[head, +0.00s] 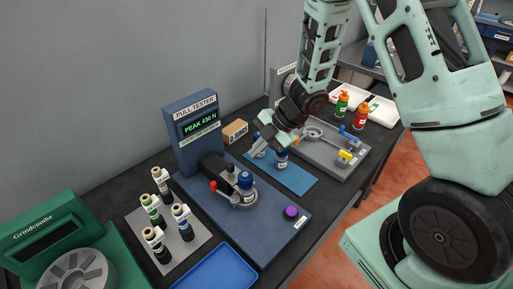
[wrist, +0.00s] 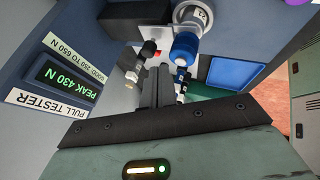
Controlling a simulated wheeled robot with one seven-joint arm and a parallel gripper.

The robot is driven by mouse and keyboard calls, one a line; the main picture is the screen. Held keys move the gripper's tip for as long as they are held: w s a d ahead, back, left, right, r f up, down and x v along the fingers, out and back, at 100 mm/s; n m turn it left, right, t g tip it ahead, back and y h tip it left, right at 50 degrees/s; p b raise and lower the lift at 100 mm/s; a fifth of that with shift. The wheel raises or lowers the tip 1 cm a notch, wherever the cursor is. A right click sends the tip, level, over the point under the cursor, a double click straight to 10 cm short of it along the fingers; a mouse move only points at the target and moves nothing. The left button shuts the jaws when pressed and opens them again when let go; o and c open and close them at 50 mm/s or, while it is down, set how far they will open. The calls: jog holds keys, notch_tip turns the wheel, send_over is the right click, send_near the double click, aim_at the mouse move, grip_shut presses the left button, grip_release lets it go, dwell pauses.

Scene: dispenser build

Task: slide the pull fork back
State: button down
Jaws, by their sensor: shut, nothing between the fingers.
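The pull tester (head: 195,125) stands behind a blue base, and its green display reads PEAK 430 N; the display also shows in the wrist view (wrist: 68,80). On the base a black block (head: 213,166) with a red knob (head: 213,186) sits beside a blue-topped unit (head: 245,181). In the wrist view a pale metal plate (wrist: 150,36), seemingly the pull fork, lies by the blue cap (wrist: 185,47), with the red knob (wrist: 157,53) nearby. Whether it engages the unit I cannot tell. My gripper (wrist: 159,72) is shut and empty, above and apart from the tester base.
A purple button (head: 291,211) is at the base's right. Several small bottles stand on a grey plate (head: 187,246) at left. A blue tray (head: 222,270) lies in front. A blue mat (head: 297,182) holds a bottle (head: 281,160); a cardboard box (head: 235,132) stands behind.

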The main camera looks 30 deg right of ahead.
jog(key=p+x, duration=0.1)
jog(key=x, duration=0.6)
jog(key=shift+w+a, duration=0.1)
